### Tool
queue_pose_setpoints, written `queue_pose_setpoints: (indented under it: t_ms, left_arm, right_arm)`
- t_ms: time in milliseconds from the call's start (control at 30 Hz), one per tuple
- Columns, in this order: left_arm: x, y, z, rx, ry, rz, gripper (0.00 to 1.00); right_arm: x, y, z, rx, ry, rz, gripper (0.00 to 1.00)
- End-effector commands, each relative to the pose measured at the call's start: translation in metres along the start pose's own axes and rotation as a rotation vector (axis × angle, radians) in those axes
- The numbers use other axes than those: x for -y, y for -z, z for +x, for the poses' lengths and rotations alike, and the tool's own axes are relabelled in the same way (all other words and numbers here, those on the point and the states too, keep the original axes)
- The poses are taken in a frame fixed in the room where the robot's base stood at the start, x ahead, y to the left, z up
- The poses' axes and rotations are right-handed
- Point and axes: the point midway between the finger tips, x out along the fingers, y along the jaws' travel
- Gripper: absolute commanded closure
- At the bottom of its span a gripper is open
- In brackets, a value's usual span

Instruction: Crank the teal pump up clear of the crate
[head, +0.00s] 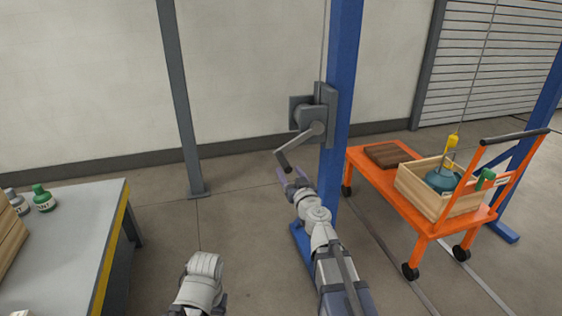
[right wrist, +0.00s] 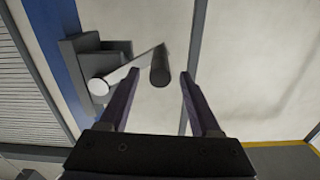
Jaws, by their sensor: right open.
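The teal pump (head: 441,180) sits down in the wooden crate (head: 424,193) on the orange cart, with a yellow hook (head: 452,141) above it. The grey winch (head: 312,115) is mounted on the blue post; its crank arm (head: 298,143) slants down left to a dark handle (head: 283,162). My right gripper (head: 292,178) is open just below the handle. In the right wrist view, the dark handle (right wrist: 159,66) shows beyond and between the open fingers of the right gripper (right wrist: 156,88), apart from both. My left arm shows at the bottom of the head view; its gripper is not visible.
The orange cart (head: 399,205) also carries a flat brown piece (head: 389,155). A grey workbench (head: 70,230) with bottles (head: 43,198) stands at the left. A grey post (head: 178,100) stands at the wall. Floor between bench and blue post (head: 341,80) is clear.

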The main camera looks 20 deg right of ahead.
Motion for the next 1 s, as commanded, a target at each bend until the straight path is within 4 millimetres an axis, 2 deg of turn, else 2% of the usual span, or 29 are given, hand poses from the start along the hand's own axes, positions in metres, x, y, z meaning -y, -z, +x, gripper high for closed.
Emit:
queue_pose_setpoints:
  t_ms: [267,600,700,1000]
  left_arm:
    - [0.0,0.0,0.0,0.0,0.0,0.0,0.36]
    - [0.0,0.0,0.0,0.0,0.0,0.0,0.36]
    - [0.0,0.0,0.0,0.0,0.0,0.0,0.36]
    - [0.0,0.0,0.0,0.0,0.0,0.0,0.36]
  right_arm:
    - [0.0,0.0,0.016,0.0,0.001,0.0,0.36]
    - [0.0,0.0,0.067,0.001,0.001,0.001,0.36]
    - [0.0,0.0,0.076,0.001,0.001,0.001,0.36]
    - [0.0,0.0,0.078,0.001,0.001,0.001,0.36]
